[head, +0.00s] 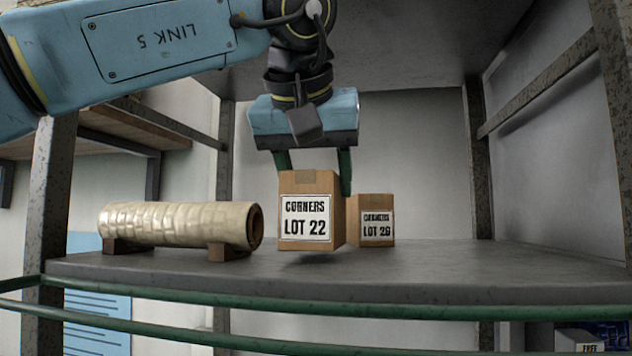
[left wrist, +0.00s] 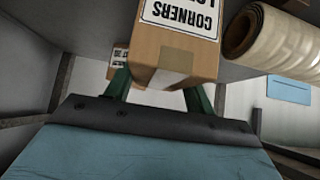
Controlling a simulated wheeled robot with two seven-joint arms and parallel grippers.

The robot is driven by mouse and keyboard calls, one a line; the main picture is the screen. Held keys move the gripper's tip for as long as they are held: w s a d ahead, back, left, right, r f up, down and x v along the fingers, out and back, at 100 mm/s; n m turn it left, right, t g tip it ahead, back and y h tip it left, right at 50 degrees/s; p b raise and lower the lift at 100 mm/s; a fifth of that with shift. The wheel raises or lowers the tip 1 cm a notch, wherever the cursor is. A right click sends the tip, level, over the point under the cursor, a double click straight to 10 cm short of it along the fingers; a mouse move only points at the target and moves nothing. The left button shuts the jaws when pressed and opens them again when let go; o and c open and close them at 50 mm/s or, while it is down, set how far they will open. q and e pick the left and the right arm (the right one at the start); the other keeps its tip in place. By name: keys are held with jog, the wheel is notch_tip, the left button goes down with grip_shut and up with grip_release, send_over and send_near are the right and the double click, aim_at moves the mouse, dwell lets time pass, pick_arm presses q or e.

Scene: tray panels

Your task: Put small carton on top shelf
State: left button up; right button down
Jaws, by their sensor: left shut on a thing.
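A small brown carton labelled "CORNERS LOT 22" (head: 306,216) is held in my left gripper (head: 314,172), whose green fingers are shut on its sides from above. A shadow lies under the carton and it appears slightly above the grey shelf (head: 420,268). In the left wrist view the carton (left wrist: 180,55) sits between the fingers (left wrist: 160,88). A second brown carton, labelled "LOT 26" or similar (head: 376,220), stands on the shelf behind and to the right, partly covered by the held one. My right gripper is in neither view.
A wrapped roll (head: 180,225) lies on two brown blocks at the shelf's left. A green rail (head: 400,312) runs along the front edge. Metal posts (head: 478,160) frame the shelf, with a panel (head: 400,40) overhead. The shelf's right side is clear.

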pick_arm(q)
jog(key=shift+s+a+f, duration=0.1)
jog(key=shift+f, duration=0.5)
jog(key=o, duration=1.1)
jog(key=v, duration=1.2)
